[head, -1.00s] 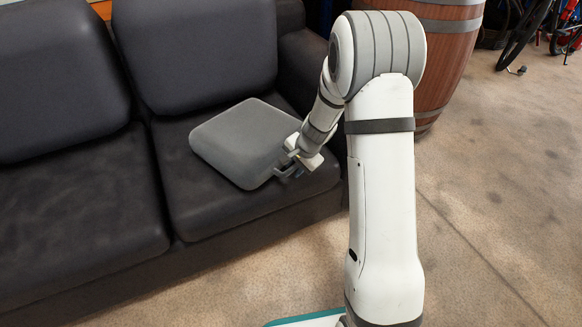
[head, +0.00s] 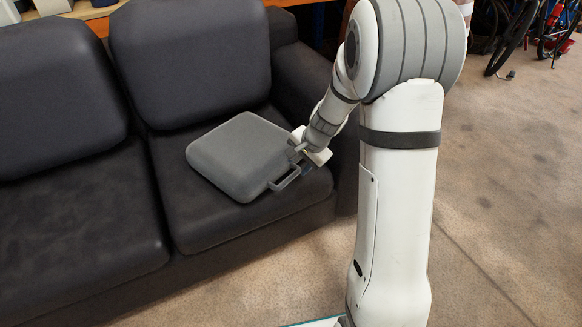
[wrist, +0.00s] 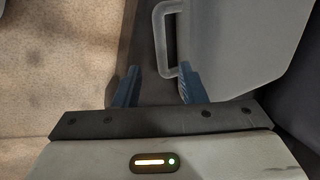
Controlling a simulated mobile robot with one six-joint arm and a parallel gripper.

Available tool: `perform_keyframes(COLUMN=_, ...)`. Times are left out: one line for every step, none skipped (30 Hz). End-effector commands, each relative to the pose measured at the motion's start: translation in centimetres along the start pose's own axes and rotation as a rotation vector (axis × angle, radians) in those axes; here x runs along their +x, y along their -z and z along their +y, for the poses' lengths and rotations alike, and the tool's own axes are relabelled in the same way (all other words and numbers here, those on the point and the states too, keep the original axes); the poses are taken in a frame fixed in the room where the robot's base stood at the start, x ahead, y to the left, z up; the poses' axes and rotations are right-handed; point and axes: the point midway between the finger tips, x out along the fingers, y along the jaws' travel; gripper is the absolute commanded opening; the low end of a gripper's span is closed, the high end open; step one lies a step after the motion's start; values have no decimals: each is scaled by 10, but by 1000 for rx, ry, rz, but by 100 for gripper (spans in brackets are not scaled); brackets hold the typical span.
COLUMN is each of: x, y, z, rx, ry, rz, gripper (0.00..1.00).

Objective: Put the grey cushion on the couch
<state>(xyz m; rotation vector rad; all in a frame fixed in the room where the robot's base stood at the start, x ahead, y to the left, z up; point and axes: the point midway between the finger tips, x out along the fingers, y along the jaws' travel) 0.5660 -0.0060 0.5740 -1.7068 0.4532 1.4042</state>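The grey cushion (head: 235,155) is a thick, rounded slab with a loop handle (head: 286,180). It lies broad face up on the right seat of the dark couch (head: 205,222), its handle toward the front right. My gripper (head: 300,161) is at the cushion's handle-side edge. In the wrist view my gripper (wrist: 159,68) has its two blue fingers spread wide. The cushion (wrist: 225,45) and its handle (wrist: 161,40) lie beyond the fingertips, the handle bar showing in the gap between them. The fingers do not close on it.
The couch's right armrest (head: 305,85) stands behind my forearm. The left seat (head: 75,225) is bare. Bicycles (head: 520,30) stand at the back right. The brown floor (head: 505,210) to the right is clear.

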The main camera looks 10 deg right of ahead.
Motion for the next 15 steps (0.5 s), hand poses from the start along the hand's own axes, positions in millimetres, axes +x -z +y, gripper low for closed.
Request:
perform_keyframes(x=-7, y=0, z=0, rx=1, ry=0, rz=0, gripper=38)
perform_keyframes(x=-9, y=0, z=0, rx=0, ry=-1, rz=-1, gripper=38)
perform_keyframes(x=-12, y=-1, z=0, rx=-4, ry=-1, rz=-1, gripper=38)
perform_keyframes(x=-15, y=-3, z=1, rx=-11, ry=-2, rz=-2, gripper=38)
perform_keyframes(x=-19, y=-5, z=1, rx=-24, ry=-3, rz=-4, gripper=38)
perform_keyframes(x=-25, y=-10, z=2, rx=-51, ry=-7, rz=-7, gripper=38)
perform_keyframes(x=-32, y=-15, z=3, rx=-76, ry=-10, rz=-10, gripper=38)
perform_keyframes(x=-39, y=-21, z=6, rx=-108, ry=-16, rz=-15, gripper=38)
perform_keyframes(x=-51, y=-31, z=9, rx=-159, ry=-25, rz=-21, gripper=38)
perform_keyframes(x=-60, y=-40, z=13, rx=-201, ry=-34, rz=-26, gripper=38)
perform_keyframes(x=-71, y=-48, z=18, rx=-247, ry=-44, rz=-32, gripper=38)
perform_keyframes(x=-85, y=-60, z=25, rx=-313, ry=-61, rz=-39, gripper=38)
perform_keyframes(x=-95, y=-69, z=32, rx=-362, ry=-75, rz=-44, gripper=38)
perform_keyframes(x=-104, y=-78, z=39, rx=-412, ry=-89, rz=-49, gripper=38)
perform_keyframes(x=-117, y=-90, z=49, rx=-477, ry=-110, rz=-56, gripper=38)
